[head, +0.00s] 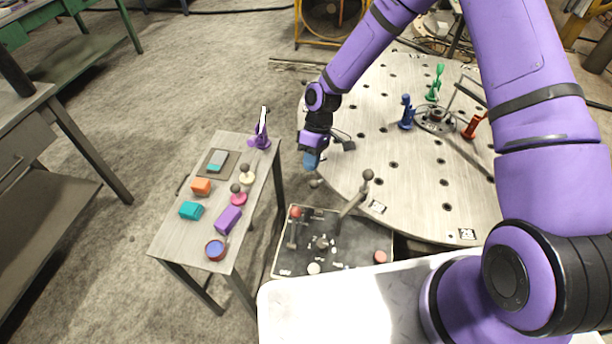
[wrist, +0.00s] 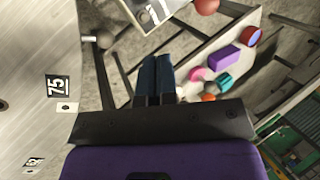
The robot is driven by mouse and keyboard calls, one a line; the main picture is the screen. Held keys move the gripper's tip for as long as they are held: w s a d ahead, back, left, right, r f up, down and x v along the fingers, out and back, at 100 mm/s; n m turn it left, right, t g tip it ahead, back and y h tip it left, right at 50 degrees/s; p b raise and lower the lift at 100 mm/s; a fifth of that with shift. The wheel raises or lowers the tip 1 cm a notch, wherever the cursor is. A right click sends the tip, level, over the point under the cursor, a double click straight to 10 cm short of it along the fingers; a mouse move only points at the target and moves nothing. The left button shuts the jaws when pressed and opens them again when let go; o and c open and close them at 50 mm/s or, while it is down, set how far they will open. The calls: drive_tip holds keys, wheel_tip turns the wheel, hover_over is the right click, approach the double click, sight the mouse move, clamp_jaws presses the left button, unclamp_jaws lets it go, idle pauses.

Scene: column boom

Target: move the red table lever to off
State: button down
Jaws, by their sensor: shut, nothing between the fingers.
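A control panel (head: 337,262) sits low beside the round table. On it a lever with a red knob (head: 296,212) stands at the left, and a longer lever with a grey knob (head: 367,175) leans up at the right. A red knob (wrist: 207,6) also shows at the top edge of the wrist view. A red upright piece (head: 473,125) stands on the round table near its hub; which red item is the table lever, I cannot tell. My gripper (head: 311,161) is shut and empty, above and apart from the panel. Its fingers (wrist: 154,80) are together in the wrist view.
The round perforated table (head: 430,180) bears blue (head: 407,113) and green (head: 435,84) pieces. A narrow side table (head: 172,236) at left holds several small coloured objects, including a purple block (head: 228,220).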

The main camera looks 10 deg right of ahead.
drive_tip(key=s+a+f, duration=0.4)
drive_tip(key=s+f, duration=0.2)
drive_tip(key=f, duration=0.1)
drive_tip(key=shift+s, duration=0.4)
idle(0.3)
